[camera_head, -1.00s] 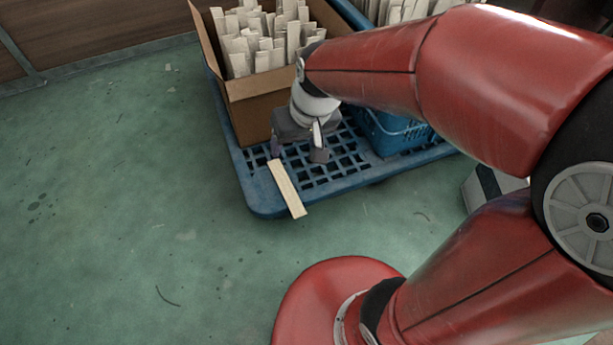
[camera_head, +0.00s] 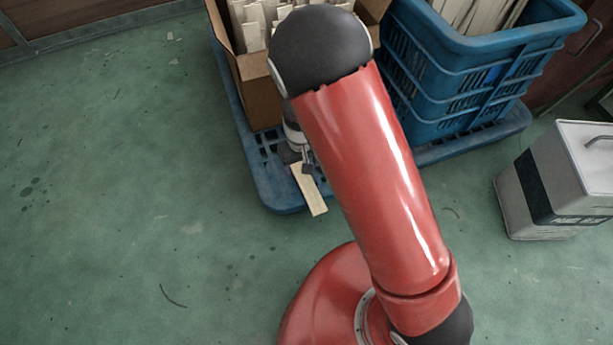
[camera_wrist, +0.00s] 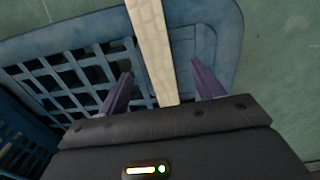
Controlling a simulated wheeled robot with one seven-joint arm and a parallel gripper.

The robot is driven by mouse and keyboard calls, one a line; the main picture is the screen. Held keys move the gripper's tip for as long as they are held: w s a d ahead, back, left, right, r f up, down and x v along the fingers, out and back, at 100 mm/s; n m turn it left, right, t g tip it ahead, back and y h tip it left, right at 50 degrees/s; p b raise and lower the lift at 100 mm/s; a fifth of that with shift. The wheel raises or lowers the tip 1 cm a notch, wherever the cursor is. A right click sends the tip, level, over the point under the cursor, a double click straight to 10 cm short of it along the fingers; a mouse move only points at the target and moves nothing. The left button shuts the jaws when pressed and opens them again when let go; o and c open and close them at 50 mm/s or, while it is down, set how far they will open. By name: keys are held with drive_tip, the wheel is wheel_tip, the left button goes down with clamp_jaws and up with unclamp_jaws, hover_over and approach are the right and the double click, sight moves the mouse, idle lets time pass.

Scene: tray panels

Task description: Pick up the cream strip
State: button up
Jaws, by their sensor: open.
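The cream strip (camera_head: 311,193) is long, thin and flat. It lies across the front edge of the blue pallet (camera_head: 262,180), one end sticking out past the edge. In the wrist view the strip (camera_wrist: 151,40) runs down between my two purple fingers. My gripper (camera_wrist: 160,70) is open, one finger on each side of the strip with a gap to both. In the head view my gripper (camera_head: 300,160) is at the strip's far end and my arm partly hides it. I cannot tell the height of the fingertips over the strip.
A cardboard box (camera_head: 262,103) with several pale strips stands on the pallet behind my gripper. A blue crate (camera_head: 440,95) holding more pale pieces is to the right. A grey canister (camera_head: 560,185) stands on the floor at right. The green floor at left is clear.

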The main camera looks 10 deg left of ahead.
sight(304, 178)
drive_tip(key=f, duration=0.1)
drive_tip(key=f+b, duration=0.1)
drive_tip(key=f, duration=0.3)
drive_tip(key=shift+d+f, duration=0.2)
drive_tip(key=shift+d, duration=0.1)
drive_tip(key=c, duration=1.1)
drive_tip(key=shift+o, duration=0.2)
